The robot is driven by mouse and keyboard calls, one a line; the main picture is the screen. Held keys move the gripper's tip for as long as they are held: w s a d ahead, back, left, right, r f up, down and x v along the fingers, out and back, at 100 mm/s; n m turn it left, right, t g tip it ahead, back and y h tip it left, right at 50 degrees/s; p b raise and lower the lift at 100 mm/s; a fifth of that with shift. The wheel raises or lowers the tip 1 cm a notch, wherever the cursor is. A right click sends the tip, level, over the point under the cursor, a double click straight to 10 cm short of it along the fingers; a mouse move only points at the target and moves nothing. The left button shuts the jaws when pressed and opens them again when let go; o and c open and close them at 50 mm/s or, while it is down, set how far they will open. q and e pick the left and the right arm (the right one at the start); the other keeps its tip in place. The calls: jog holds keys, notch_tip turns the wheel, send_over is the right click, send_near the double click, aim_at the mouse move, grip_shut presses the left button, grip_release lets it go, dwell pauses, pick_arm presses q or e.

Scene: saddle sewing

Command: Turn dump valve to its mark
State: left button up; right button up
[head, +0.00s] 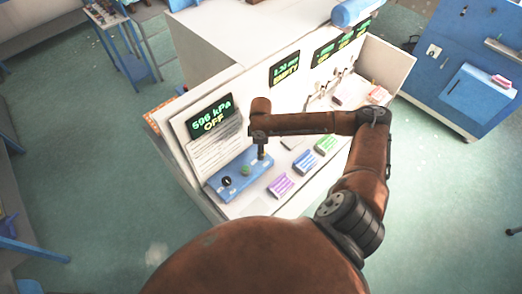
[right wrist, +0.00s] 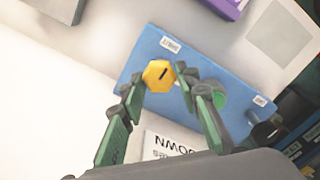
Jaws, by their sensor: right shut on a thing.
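The dump valve shows in the right wrist view as a yellow hexagonal knob (right wrist: 158,76) with a short dark line on its face. It sits on a blue panel (right wrist: 140,62) near a small white label (right wrist: 170,44). My right gripper (right wrist: 160,86) is shut on the knob, with one finger on each side. In the head view my right gripper (head: 262,153) points down at the right end of the blue panel (head: 217,190) and hides the knob. A mark for the valve cannot be clearly made out. My left gripper is not in view.
The panel also carries a green button (head: 245,170) and a black knob (head: 226,181). Behind it a display (head: 211,117) reads 596 kPa OFF. Purple (head: 281,186), blue (head: 304,160) and green (head: 326,143) blocks lie to the right on the white console.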

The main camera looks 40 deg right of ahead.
jog(key=shift+c, duration=0.4)
jog(key=shift+r+m+p, duration=0.15)
jog(key=shift+m+p, duration=0.25)
jog(key=shift+p, duration=0.4)
jog(key=m+p, duration=0.3)
jog(key=p, duration=0.2)
jog(key=shift+r+m+p, duration=0.1)
jog(key=shift+m+p, duration=0.95)
jog(key=shift+m, duration=0.35)
jog(key=shift+f+m, duration=0.2)
jog(key=shift+m, duration=1.5)
jog(key=m, duration=0.3)
jog(key=shift+d+m, duration=0.1)
jog(key=shift+m, duration=0.2)
jog(key=shift+w+m, duration=0.1)
jog(key=shift+m, duration=1.3)
jog(key=shift+d, duration=0.1)
